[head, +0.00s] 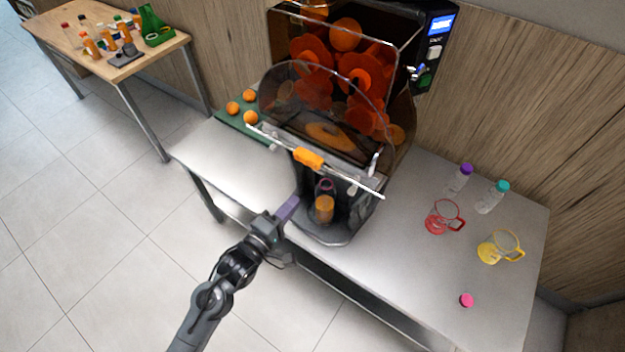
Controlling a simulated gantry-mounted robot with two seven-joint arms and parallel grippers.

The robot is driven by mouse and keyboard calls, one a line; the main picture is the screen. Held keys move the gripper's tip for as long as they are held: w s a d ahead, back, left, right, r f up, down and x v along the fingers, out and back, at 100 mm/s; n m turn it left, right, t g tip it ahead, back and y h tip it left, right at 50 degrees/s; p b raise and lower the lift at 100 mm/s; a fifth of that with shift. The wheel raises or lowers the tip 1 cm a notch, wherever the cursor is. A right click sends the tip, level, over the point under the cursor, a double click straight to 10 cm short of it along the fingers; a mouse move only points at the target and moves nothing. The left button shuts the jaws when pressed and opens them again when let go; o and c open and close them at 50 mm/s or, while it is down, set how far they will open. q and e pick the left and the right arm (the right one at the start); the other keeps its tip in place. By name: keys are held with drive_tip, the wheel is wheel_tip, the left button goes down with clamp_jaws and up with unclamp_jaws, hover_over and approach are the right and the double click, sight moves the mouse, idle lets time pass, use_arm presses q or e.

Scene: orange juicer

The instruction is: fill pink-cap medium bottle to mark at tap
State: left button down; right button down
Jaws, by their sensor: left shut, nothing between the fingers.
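A small clear bottle (324,211) stands upright under the tap area at the front of the juicer (340,115). Orange juice shows inside it; any fill mark is too small to see. A loose pink cap (466,300) lies on the steel table, right of the juicer. My left gripper (291,207), with purple fingers, is shut and empty just left of the bottle, apart from it, by the juicer's front left side. My right gripper is not in view.
A red jug (444,217), a yellow jug (499,247), a purple-capped bottle (459,179) and a teal-capped bottle (492,197) stand at right. Loose oranges (249,96) lie on a green board at left. A wooden table (150,58) with bottles stands farther left.

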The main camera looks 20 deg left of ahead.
sight(319, 172)
use_arm(q)
drive_tip(key=b+x, duration=0.1)
drive_tip(key=x, duration=0.8)
drive_tip(key=shift+w+d, duration=0.1)
drive_tip(key=shift+w, duration=0.25)
